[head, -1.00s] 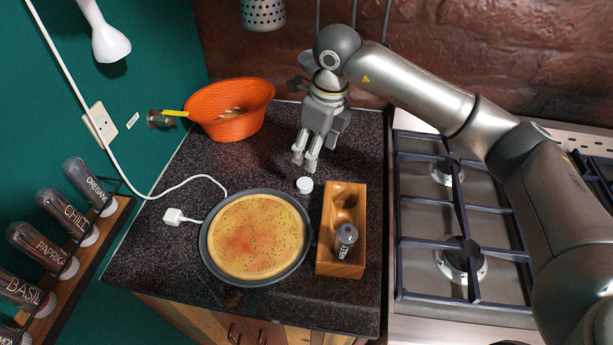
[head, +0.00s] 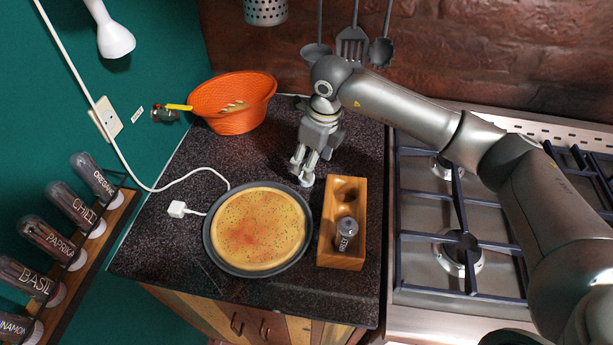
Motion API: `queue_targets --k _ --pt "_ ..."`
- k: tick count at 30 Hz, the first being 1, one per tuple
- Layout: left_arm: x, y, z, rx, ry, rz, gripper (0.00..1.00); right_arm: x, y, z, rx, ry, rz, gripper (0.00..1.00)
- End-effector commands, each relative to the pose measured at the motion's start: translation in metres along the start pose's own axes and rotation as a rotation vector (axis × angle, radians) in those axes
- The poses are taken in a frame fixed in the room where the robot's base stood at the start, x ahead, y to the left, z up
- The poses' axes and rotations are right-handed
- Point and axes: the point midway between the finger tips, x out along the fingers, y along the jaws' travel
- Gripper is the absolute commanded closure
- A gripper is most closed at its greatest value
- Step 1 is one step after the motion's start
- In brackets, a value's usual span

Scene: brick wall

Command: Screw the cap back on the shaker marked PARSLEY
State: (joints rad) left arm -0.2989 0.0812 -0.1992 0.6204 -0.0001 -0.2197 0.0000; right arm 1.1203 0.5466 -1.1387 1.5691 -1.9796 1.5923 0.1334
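A small shaker (head: 346,232) with a dark body and a grey top sits in the front part of the wooden block (head: 341,262). Its white lettering is too small to read surely. The white cap (head: 306,181) lies on the dark counter, left of the block and behind the pizza pan. My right gripper (head: 304,172) points down right over the cap, its fingertips close to the cap's top. The fingers show a gap between them; whether they touch the cap is hard to tell. My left gripper is out of view.
A pizza in a dark pan (head: 211,250) lies left of the block. An orange basket (head: 233,118) stands at the back left. A white cable with a plug (head: 177,209) crosses the counter. A gas hob (head: 420,280) is at the right, a spice rack (head: 85,255) at the left.

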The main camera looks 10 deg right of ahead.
Motion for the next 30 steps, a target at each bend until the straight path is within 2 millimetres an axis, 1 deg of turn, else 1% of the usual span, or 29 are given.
queue_targets --k 2,6,10,14,22,23,30 --pt "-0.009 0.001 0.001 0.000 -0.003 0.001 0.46 0.006 0.003 0.000 -0.001 0.006 0.004 0.40" --pt "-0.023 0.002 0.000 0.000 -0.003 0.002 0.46 0.027 0.008 0.001 -0.001 0.006 0.004 0.40" --pt "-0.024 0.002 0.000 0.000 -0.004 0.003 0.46 0.045 0.007 0.001 0.001 0.004 0.003 0.40" --pt "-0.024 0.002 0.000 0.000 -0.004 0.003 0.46 0.050 0.006 0.002 -0.001 0.001 0.001 0.40" --pt "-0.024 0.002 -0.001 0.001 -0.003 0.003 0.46 0.050 0.006 0.002 -0.001 0.001 0.001 0.40" --pt "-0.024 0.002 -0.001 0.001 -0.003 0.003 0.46 0.050 0.006 0.002 -0.001 0.001 0.001 0.42" --pt "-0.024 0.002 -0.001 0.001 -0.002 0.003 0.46 0.050 0.006 0.002 -0.001 0.001 0.001 0.73"
